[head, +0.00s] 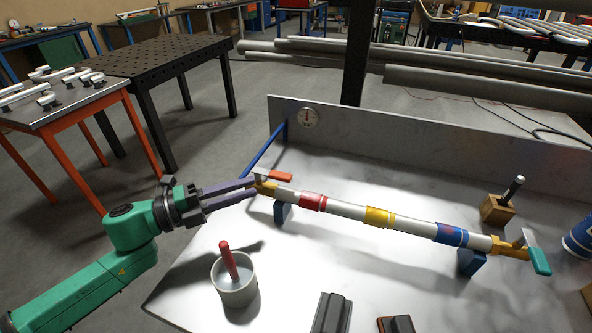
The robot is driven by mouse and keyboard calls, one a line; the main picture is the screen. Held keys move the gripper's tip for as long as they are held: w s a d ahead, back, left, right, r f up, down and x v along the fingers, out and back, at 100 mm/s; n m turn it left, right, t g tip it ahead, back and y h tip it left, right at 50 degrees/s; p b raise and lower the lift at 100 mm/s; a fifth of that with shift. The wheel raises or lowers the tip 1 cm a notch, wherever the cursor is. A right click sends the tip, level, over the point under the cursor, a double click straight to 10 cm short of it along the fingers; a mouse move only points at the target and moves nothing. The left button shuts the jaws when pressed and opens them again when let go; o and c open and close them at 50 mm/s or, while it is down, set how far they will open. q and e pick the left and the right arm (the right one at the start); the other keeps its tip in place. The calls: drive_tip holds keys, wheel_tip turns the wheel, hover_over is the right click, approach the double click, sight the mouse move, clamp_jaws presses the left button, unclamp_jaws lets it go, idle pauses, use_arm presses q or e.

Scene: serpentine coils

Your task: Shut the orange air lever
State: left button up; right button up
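The orange air lever (275,175) sits on the brass valve (264,187) at the left end of the pipe (345,209). The lever points right, roughly along the pipe. My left gripper (254,186) comes in from the left with its two dark fingers apart. Its tips are at the valve's left end, beside the lever's pivot end; I cannot tell if they touch it. A teal lever (540,261) is on the brass fitting at the pipe's right end. My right gripper is not in view.
Blue supports (281,212) hold the pipe above the pale table. A cup (234,290) with a red-handled tool stands in front. A wooden block (497,209) stands at the right.

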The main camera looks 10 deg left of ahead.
sight(288, 174)
use_arm(q)
drive_tip(key=p+x, duration=0.3)
drive_tip(key=x, duration=0.9)
drive_tip(key=shift+w+f, duration=0.1)
drive_tip(key=shift+w, duration=0.2)
drive_tip(key=shift+a, duration=0.1)
drive_tip(key=shift+s, duration=0.1)
clamp_jaws()
idle(0.5)
